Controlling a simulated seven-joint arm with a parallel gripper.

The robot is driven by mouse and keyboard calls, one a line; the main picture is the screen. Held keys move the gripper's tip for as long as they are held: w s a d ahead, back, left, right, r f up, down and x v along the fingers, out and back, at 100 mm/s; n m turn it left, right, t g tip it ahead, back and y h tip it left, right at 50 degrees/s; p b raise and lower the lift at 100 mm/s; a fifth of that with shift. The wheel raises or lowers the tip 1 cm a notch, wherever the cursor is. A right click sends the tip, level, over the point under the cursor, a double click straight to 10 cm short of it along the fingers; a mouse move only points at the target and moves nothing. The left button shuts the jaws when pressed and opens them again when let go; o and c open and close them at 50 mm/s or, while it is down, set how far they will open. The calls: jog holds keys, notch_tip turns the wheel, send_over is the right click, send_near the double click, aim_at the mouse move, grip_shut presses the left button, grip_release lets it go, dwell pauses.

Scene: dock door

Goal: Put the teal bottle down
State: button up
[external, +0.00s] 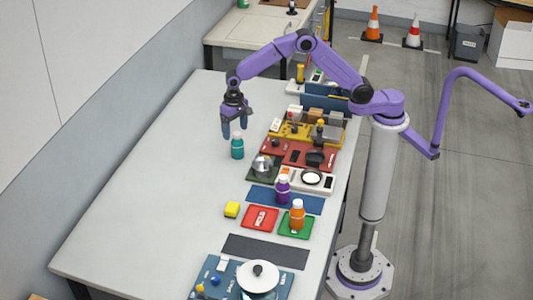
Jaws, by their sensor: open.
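The teal bottle (237,148) stands upright on the white table, left of the row of trays and mats. It has a pale cap. My gripper (236,130) is open and points down right above the bottle. The fingertips are close to the cap; I cannot tell from this angle whether they touch it or sit around it.
A purple bottle (282,189) stands on a blue mat (260,194), and an orange bottle (297,216) on a green tray (285,230). The table's left side (150,190) is clear.

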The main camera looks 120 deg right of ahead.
aim_at(237, 133)
jog(key=shift+s+a+f, duration=0.1)
jog(key=shift+s+f, duration=0.05)
jog(key=shift+f, duration=1.25)
jog(key=shift+s+f, duration=0.15)
jog(key=shift+f, duration=1.2)
jog(key=c, duration=1.3)
jog(key=shift+c, duration=0.3)
jog(key=shift+r, duration=0.15)
